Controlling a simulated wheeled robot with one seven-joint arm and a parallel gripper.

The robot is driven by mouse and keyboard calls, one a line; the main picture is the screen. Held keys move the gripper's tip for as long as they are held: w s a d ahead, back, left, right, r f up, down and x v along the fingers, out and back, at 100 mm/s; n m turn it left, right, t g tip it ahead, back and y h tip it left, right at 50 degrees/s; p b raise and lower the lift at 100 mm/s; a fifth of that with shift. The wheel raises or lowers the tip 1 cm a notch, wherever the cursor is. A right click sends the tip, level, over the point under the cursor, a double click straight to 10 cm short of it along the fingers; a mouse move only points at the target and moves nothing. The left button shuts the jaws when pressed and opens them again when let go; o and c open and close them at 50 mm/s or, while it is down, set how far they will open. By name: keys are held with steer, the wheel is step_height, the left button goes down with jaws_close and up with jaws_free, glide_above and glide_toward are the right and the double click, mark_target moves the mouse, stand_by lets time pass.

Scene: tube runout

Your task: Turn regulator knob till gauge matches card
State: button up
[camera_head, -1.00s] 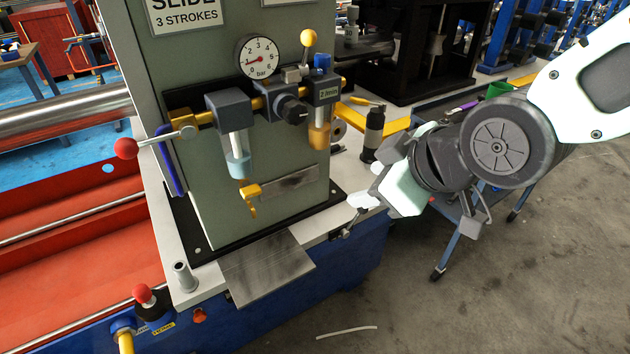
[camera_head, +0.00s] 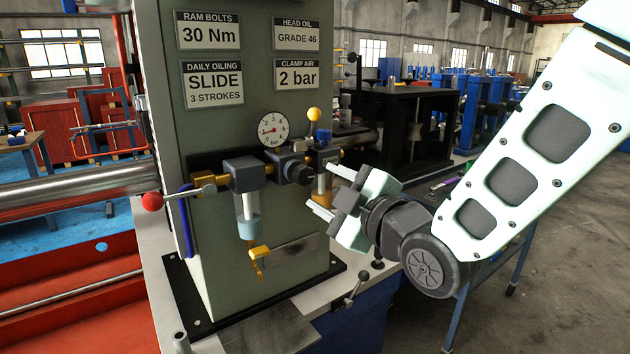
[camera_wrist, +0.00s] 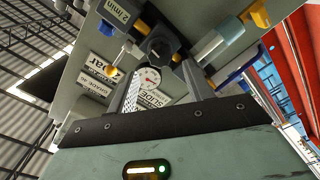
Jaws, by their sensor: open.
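The dark regulator knob (camera_head: 298,172) sticks out of the air unit on the grey-green column. It also shows in the wrist view (camera_wrist: 158,48). The round white gauge (camera_head: 272,129), marked in bar, is above it; its red needle points left, towards the low end, exact value hard to read. The card (camera_head: 297,75) reads CLAMP AIR 2 bar. My gripper (camera_head: 329,190) is open and empty, just right of the knob, its fingers pointing left towards it. In the wrist view the knob appears beyond the fingertips, roughly between them, apparently untouched.
A yellow-ball lever (camera_head: 314,115) and blue-topped part (camera_head: 322,138) stand right of the knob. A filter bowl (camera_head: 248,220) hangs to its left, and a red-ball lever (camera_head: 152,201) is farther left. Other cards (camera_head: 212,82) are on the column.

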mark_target(307, 177)
steer(key=p+x, duration=0.2)
steer(key=x, duration=0.3)
steer(key=shift+r, duration=0.1)
steer(key=shift+s+d+b, duration=0.1)
steer(key=shift+b, duration=0.25)
steer(key=c, duration=0.8)
steer(key=shift+o, duration=0.2)
